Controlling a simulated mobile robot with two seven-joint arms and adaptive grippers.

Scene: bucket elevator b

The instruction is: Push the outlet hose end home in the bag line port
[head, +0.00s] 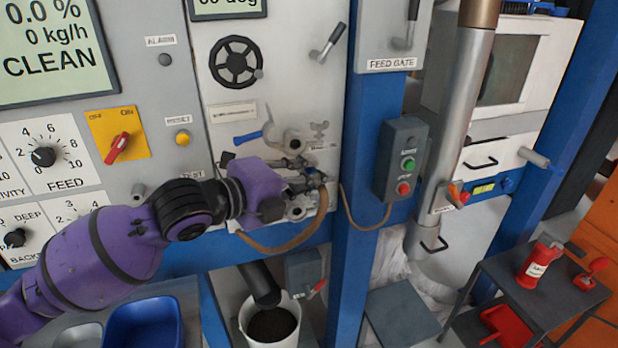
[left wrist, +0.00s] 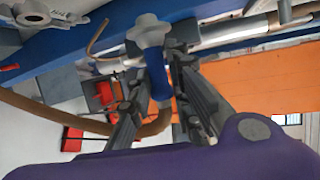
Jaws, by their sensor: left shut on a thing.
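My left gripper (head: 312,181) reaches in from the left to the pale panel and is shut on the outlet hose end. In the left wrist view the blue hose end (left wrist: 155,72) lies between the fingers (left wrist: 158,95). The brown outlet hose (head: 288,242) hangs in a loop below the gripper, and it also shows in the left wrist view (left wrist: 55,117). A grey lobed fitting (left wrist: 149,29) lies at the blue end's far tip; I cannot tell how deep they join. Round grey fittings sit above (head: 292,140) and below (head: 297,209) the gripper. Their labels are unreadable, so I cannot tell which is the bag line port.
A blue lever (head: 249,137) and a wing-shaped handle (head: 319,129) sit just above the gripper. A blue post (head: 352,240) with a push-button box (head: 401,160) stands close on the right. A white bucket (head: 250,330) stands below. My right gripper is out of view.

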